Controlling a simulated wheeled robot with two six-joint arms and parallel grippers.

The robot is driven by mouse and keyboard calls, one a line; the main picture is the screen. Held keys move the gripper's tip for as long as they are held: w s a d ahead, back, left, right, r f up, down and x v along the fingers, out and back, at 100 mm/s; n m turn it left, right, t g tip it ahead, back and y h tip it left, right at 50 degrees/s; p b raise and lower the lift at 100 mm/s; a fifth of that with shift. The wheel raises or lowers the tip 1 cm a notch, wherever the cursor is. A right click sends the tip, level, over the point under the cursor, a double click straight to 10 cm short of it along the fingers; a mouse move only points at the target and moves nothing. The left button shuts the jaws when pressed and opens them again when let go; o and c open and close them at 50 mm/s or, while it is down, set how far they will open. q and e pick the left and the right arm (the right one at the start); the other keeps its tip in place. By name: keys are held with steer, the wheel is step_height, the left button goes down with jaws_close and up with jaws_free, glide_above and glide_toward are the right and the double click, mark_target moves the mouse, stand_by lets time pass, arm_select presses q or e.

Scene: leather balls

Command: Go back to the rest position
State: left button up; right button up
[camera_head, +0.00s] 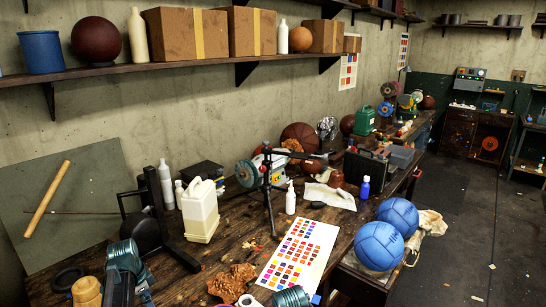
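A brown ball (299,137) rests farther back on the bench. A dark red ball (96,40) stands on the wall shelf (150,66).
A cabinet (475,135) stands at the far wall. The dark floor (455,225) on the right is mostly clear.

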arm_select(q)
steer(key=f+b, duration=0.6)
steer(key=d+f+b, duration=0.1)
steer(key=f+b, duration=0.2)
steer(key=f, duration=0.1)
steer(key=shift+w, duration=0.3)
step_height(320, 180, up, 11)
steer(key=p, duration=1.1)
steer(key=shift+r, duration=0.2)
steer(key=shift+s+d+f, duration=0.15)
steer(key=shift+d+f, duration=0.1)
steer(key=shift+s+d, duration=0.1)
steer(key=shift+s, duration=0.15)
steer(key=shift+d, duration=0.1)
